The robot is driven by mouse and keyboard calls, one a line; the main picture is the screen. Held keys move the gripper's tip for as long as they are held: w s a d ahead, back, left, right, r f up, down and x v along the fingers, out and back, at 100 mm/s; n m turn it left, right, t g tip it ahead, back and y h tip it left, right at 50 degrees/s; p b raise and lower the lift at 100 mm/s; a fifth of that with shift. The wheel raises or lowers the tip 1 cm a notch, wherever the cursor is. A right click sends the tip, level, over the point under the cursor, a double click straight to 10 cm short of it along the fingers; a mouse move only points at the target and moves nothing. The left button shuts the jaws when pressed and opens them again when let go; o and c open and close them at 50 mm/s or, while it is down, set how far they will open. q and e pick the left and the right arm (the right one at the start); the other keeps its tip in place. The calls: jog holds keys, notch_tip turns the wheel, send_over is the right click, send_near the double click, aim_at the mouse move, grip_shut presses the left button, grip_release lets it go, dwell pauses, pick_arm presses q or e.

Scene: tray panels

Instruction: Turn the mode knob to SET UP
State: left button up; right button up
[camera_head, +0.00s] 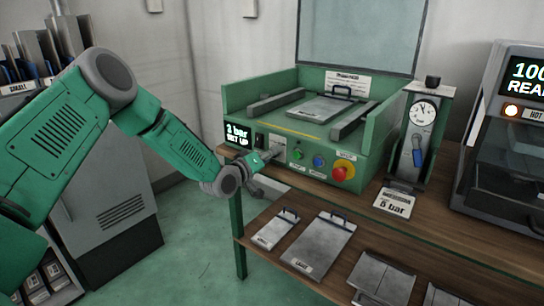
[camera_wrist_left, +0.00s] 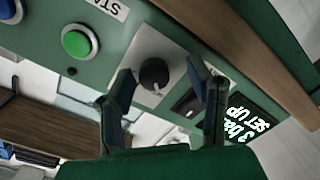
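The mode knob (camera_wrist_left: 154,74) is a round black knob on a light metal plate, seen in the left wrist view. In the head view my left gripper mostly hides it. My left gripper (camera_head: 264,158) is at the front of the green machine (camera_head: 345,160). In the wrist view its two dark fingers (camera_wrist_left: 160,69) are spread, one to each side of the knob, with visible gaps. I cannot tell whether the tips reach the knob's depth. The small black display (camera_head: 238,134) reads "SET UP" under a bar value; it also shows in the wrist view (camera_wrist_left: 249,122). My right gripper is not seen.
Green (camera_head: 298,154) and blue (camera_head: 319,161) buttons and a red mushroom button (camera_head: 343,170) sit right of the knob. A gauge stand (camera_head: 423,135) with a blue lever is further right. Metal panels (camera_head: 318,244) lie on the lower shelf (camera_head: 345,263).

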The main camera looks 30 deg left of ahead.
pick_arm(q)
jog(key=s+a, duration=0.1)
jog(key=s, duration=1)
jog(key=shift+s+r, duration=0.25)
jog(key=shift+s, duration=0.15)
